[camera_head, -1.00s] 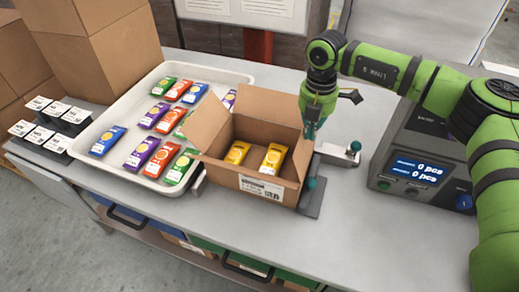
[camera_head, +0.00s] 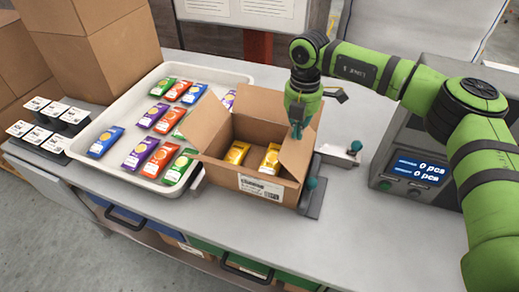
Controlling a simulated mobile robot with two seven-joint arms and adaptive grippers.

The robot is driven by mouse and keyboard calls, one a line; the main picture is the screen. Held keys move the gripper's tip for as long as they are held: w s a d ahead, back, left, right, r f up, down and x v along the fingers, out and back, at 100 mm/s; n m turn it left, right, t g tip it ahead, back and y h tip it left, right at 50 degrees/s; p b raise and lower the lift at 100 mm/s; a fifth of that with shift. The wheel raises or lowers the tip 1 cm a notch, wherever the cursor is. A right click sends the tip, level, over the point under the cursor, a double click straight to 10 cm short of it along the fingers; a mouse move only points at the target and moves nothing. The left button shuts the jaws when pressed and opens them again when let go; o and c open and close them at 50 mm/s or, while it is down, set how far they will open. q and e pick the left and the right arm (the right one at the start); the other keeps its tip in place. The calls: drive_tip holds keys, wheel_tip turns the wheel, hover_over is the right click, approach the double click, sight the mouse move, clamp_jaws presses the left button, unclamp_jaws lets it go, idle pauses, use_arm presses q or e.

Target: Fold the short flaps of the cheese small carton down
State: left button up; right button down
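The cheese small carton (camera_head: 262,188) stands open on the bench, with a white label on its front. Two yellow packs, one on the left (camera_head: 237,153) and one on the right (camera_head: 270,158), lie inside. Its left short flap (camera_head: 207,123) stands up and leans outward over the tray edge. Its right short flap (camera_head: 297,156) is tilted inward over the opening. The back flap (camera_head: 258,104) stands up. My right gripper (camera_head: 298,130) points down at the top of the right flap, seemingly touching it; its finger opening is unclear. My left gripper is out of view.
A white tray (camera_head: 228,74) of coloured packs is left of the carton. A grey fixture with teal knobs (camera_head: 312,190) stands against the carton's right side. A weigher (camera_head: 410,170) is further right. Small label stands (camera_head: 45,125) are far left. The front bench is clear.

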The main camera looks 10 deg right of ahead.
sight(288, 132)
drive_tip(key=shift+w+a+f+b, duration=0.25)
drive_tip(key=shift+a+f+b, duration=0.2)
drive_tip(key=shift+f, duration=0.05)
drive_tip(key=shift+w+a+f+b, duration=0.25)
drive_tip(key=shift+a+f+b, duration=0.2)
drive_tip(key=shift+f, duration=0.05)
drive_tip(key=shift+w+a, duration=0.2)
drive_tip(key=shift+f, duration=0.1)
drive_tip(key=shift+w+a+f+b, duration=0.15)
drive_tip(key=shift+a+f+b, duration=0.1)
drive_tip(key=shift+f+b, duration=0.25)
drive_tip(key=shift+w+a+f+b, duration=0.2)
drive_tip(key=shift+f+b, duration=0.15)
drive_tip(key=shift+f, duration=0.25)
drive_tip(key=shift+s, duration=0.1)
drive_tip(key=shift+f, duration=0.15)
